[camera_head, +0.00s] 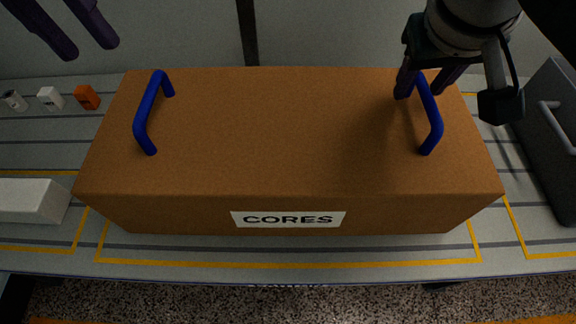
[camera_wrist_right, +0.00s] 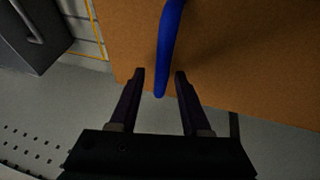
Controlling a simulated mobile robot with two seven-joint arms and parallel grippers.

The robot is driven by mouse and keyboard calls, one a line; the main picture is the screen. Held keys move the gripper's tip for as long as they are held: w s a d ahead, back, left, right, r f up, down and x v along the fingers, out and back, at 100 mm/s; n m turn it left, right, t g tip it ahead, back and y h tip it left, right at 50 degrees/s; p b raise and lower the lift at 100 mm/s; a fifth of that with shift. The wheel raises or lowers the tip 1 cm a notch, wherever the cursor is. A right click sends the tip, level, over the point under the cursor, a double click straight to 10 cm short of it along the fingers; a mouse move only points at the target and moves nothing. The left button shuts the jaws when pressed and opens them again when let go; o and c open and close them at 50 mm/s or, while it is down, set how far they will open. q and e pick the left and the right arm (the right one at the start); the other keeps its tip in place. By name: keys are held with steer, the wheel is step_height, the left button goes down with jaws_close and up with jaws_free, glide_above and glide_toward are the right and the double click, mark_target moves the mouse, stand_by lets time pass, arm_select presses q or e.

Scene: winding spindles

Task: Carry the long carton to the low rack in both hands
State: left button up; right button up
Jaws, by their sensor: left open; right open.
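The long carton (camera_head: 290,130) is brown, labelled CORES, and rests on a grey slatted surface inside a yellow outline. It has a blue handle at the left (camera_head: 146,115) and a blue handle at the right (camera_head: 432,118). My right gripper (camera_head: 427,92) is open at the far end of the right handle. In the right wrist view the right handle (camera_wrist_right: 169,45) lies between the open fingers (camera_wrist_right: 160,75), not clamped. My left gripper (camera_head: 92,52) is open and empty, beyond the carton's far left corner and apart from the left handle. The low rack cannot be made out.
Small white and orange items (camera_head: 87,97) lie at the far left. A white box (camera_head: 32,200) is left of the carton. A dark grey case with a handle (camera_head: 552,150) stands close on the right. Speckled floor (camera_head: 200,300) shows in front.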

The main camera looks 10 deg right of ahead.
steer(key=shift+r, duration=0.1)
steer(key=shift+s+a+r, duration=0.1)
steer(key=shift+r, duration=0.15)
arm_select(q)
steer(key=shift+r, duration=0.3)
arm_select(e)
steer(key=v, duration=1.1)
steer(key=shift+s+r, duration=0.1)
steer(key=shift+r, duration=0.05)
